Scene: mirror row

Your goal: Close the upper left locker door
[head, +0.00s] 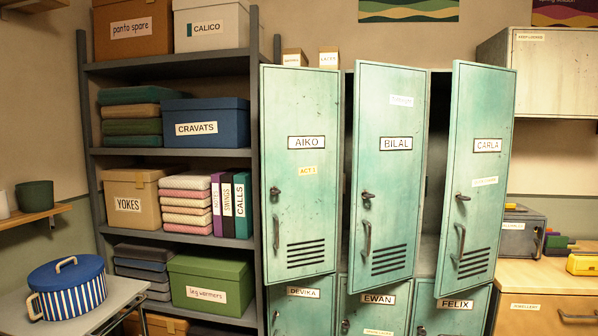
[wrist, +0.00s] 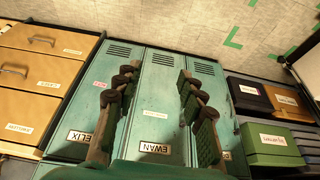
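The upper left locker door (head: 299,190), labelled AIKO, is green with a dark latch, a handle at its left edge and vents low down. Its left edge stands out toward me, so it is ajar; the gap behind it is mostly hidden. The upper middle door BILAL (head: 388,180) and upper right door CARLA (head: 480,185) also stand open. My gripper (wrist: 156,80) shows only in the wrist view. Its two dark padded fingers are wide apart with nothing between them. It faces the lower lockers, with the EWAN door (wrist: 158,115) behind the space between the fingers.
A grey shelf (head: 160,152) with boxes and folders stands left of the lockers. A striped pot (head: 68,290) sits on a small table. The lower DEVIKA door (head: 302,308) looks shut. A wooden drawer cabinet (head: 545,312) stands at right. Bare floor shows in the wrist view (wrist: 200,25).

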